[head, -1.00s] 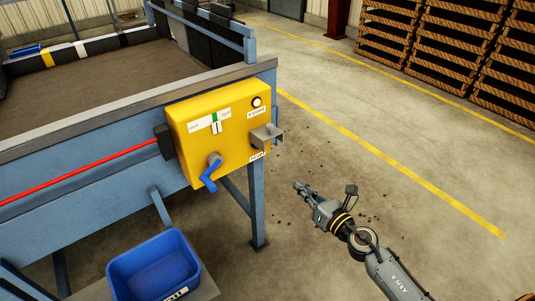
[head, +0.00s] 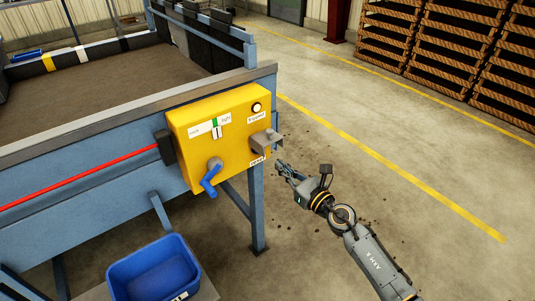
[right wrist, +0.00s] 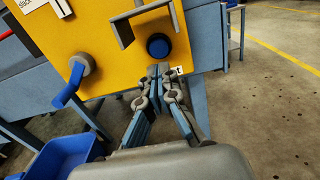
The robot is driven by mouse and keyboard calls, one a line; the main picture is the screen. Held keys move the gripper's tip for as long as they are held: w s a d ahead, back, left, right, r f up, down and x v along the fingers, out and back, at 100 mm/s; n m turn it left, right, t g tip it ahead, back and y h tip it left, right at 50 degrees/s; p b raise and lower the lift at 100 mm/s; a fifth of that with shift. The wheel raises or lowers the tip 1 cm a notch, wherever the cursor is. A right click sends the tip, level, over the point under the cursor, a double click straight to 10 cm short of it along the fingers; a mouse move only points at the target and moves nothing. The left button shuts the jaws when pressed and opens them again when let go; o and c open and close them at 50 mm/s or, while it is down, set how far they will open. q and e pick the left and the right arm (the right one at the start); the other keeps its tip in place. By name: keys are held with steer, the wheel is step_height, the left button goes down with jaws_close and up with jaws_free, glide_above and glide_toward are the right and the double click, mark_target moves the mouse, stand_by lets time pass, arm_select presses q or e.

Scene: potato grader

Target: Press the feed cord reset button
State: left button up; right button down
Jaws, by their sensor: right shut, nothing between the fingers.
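The blue round reset button (right wrist: 158,46) shows in the right wrist view on the yellow control box (right wrist: 95,30), beside a grey bracket-like guard (right wrist: 124,30). In the head view the guard (head: 266,142) sticks out from the right side of the yellow box (head: 205,140) and hides the button. My right gripper (head: 280,167) is shut and empty, just right of and below the guard. In the right wrist view its fingertips (right wrist: 158,70) appear just below the button; whether they touch the box is unclear. My left gripper is not in view.
A blue lever handle (head: 210,178) and a small round lamp (head: 256,107) are on the box. A red cord (head: 80,178) runs along the grader's side to it. A blue bin (head: 155,270) stands below.

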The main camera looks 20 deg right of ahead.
steer(key=x, duration=0.7)
steer(key=shift+w+b, duration=0.15)
steer(key=shift+b, duration=0.2)
steer(key=shift+w+a, duration=0.1)
steer(key=shift+a, duration=0.05)
steer(key=shift+w+a+r, duration=0.1)
steer(key=shift+w+r, duration=0.25)
steer(key=shift+w, duration=0.2)
steer(key=v, duration=1.2)
steer(key=shift+s+f, duration=0.2)
steer(key=shift+f, duration=0.15)
